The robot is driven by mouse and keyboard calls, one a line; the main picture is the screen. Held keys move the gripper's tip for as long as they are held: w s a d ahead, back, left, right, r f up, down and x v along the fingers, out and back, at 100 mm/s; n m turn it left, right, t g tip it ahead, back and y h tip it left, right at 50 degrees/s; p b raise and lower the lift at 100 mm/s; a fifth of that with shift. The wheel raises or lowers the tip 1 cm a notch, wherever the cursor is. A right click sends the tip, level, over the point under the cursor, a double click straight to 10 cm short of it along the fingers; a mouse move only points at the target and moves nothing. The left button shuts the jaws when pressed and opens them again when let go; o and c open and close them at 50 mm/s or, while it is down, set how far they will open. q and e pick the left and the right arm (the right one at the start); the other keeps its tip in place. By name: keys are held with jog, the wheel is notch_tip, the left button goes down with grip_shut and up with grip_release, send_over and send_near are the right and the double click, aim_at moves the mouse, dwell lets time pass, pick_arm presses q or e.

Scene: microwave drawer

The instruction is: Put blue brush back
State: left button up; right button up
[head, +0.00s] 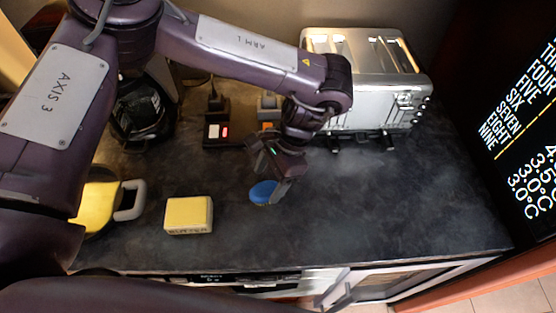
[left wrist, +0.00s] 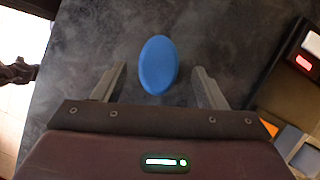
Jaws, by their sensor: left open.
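The blue brush (head: 262,192) lies on the dark countertop (head: 400,205), right by my left gripper. In the left wrist view it shows as a blue oval (left wrist: 158,65) between and slightly beyond the two fingertips. My left gripper (head: 279,193) is open and points down at the brush, and partly covers it in the head view. In the left wrist view the fingers of the left gripper (left wrist: 158,78) stand apart on either side of the brush, with gaps on both sides. My right gripper is not visible in the head view.
A silver toaster (head: 365,80) stands at the back right. The right front of the counter is clear.

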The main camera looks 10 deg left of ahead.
pick_arm(q)
jog(key=v, duration=0.7)
jog(key=shift+r+b, duration=0.15)
jog(key=shift+b, duration=0.3)
jog(key=shift+d, duration=0.15)
